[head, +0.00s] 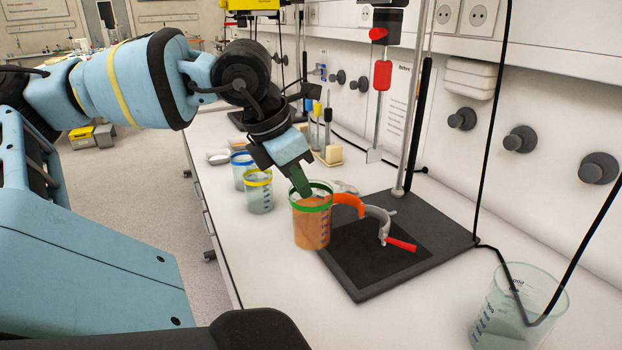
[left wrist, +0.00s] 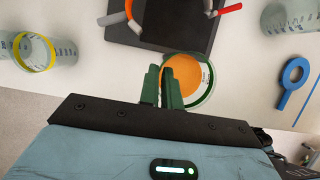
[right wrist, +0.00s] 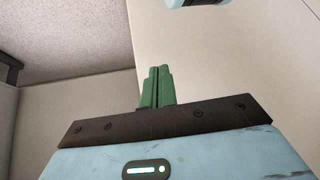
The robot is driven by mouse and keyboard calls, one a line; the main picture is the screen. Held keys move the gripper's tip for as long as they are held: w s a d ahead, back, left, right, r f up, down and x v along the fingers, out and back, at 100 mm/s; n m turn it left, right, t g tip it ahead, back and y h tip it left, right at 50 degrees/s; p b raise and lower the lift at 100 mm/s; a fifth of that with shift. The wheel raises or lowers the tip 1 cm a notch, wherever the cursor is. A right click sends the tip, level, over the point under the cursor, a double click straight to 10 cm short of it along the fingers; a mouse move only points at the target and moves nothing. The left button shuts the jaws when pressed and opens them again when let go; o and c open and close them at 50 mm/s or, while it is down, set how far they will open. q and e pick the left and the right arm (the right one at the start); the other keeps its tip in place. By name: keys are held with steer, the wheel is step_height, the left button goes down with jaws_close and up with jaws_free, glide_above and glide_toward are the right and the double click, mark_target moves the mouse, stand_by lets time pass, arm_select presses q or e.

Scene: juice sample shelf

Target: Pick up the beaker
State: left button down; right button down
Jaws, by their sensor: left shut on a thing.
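A clear beaker (head: 312,228) with a green rim holds orange liquid and stands upright at the left edge of the black stand base. My left gripper (head: 302,183) comes down on its rim from above. In the left wrist view the beaker (left wrist: 205,88) shows from above, and the fingers of my left gripper (left wrist: 162,85) are nearly together, shut on the near-left part of its rim. Whether the beaker touches the surface below is hard to tell. In the right wrist view my right gripper (right wrist: 157,85) has its fingers together and holds nothing.
A black stand base (head: 435,240) with orange and grey clamps lies just right of the beaker. Yellow-rimmed (head: 259,193) and blue-rimmed (head: 240,168) beakers stand behind left. A larger clear beaker (head: 520,310) is at the front right. The bench front is clear.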

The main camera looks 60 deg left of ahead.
arm_select(q)
steer(key=shift+s+a+r, duration=0.1)
steer(key=shift+s+r, duration=0.25)
steer(key=shift+s, duration=0.25)
steer(key=shift+s+r, duration=0.35)
steer(key=shift+s, duration=0.25)
steer(key=shift+s, duration=0.1)
